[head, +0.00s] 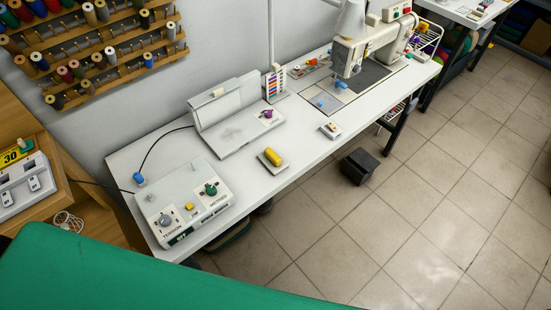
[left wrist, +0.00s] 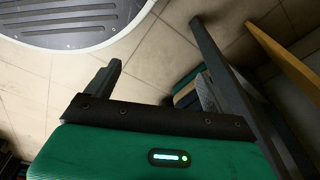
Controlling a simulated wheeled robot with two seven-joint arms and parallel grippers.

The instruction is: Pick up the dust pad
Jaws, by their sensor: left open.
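I cannot tell for sure which thing is the dust pad. A yellow block (head: 273,156) lies on a small grey plate near the front edge of the white table (head: 300,170) in the head view. A small pale pad with an orange-red spot (head: 331,130) lies to its right along the same edge. My left gripper (left wrist: 155,80) shows in the left wrist view, open with nothing between its fingers, above tiled floor. Neither gripper can be made out in the head view.
A control box with knobs (head: 185,203) stands at the table's left end, with an open-lidded device (head: 239,120) behind. A sewing machine (head: 372,45) stands at the right end. Thread spools (head: 90,40) hang on the wall. Tiled floor (head: 420,200) is mostly clear, with a black pedal (head: 359,166).

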